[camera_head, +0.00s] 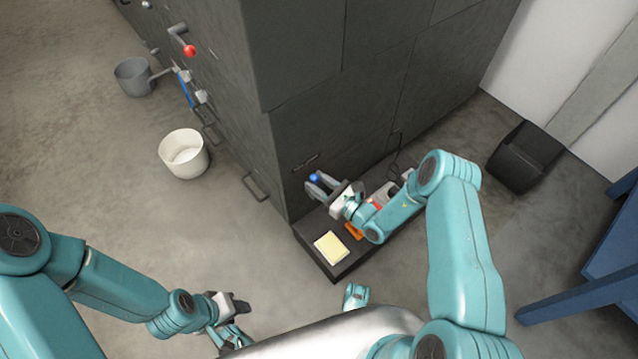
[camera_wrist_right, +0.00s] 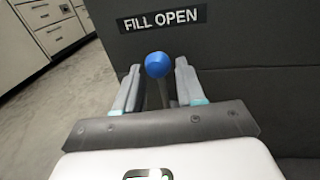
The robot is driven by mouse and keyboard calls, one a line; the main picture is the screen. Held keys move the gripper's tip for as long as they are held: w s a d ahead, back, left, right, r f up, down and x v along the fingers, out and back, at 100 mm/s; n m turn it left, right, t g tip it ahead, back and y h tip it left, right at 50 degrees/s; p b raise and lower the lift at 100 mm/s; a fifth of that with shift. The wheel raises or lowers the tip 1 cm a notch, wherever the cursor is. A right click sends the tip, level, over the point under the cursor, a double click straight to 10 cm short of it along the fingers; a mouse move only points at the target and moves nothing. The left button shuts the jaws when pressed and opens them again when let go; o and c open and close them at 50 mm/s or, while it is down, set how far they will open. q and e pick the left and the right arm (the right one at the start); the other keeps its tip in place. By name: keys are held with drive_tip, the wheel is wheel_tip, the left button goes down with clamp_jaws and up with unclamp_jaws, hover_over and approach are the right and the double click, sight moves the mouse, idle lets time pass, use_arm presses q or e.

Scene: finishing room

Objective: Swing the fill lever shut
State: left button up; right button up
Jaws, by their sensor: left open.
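The fill lever has a blue ball knob (camera_head: 315,177) on a thin grey stem and stands out low on the dark cabinet face. In the right wrist view the blue knob (camera_wrist_right: 158,65) sits between the fingers of my right gripper (camera_wrist_right: 158,88), under a "FILL OPEN" label (camera_wrist_right: 162,19). A gap shows on each side of the knob and stem, so the fingers are apart around the lever. The right gripper also shows in the head view (camera_head: 321,186) at the cabinet. My left gripper (camera_head: 240,308) is open and empty above the floor, far from the lever.
A low black plinth (camera_head: 312,250) with a yellow pad (camera_head: 331,248) lies below my right arm. A white bucket (camera_head: 184,154), a grey pot (camera_head: 134,77) and a red-knobbed lever (camera_head: 190,50) are at the left. A black bin (camera_head: 525,157) and blue frame (camera_head: 612,250) stand right.

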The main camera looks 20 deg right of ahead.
clamp_jaws()
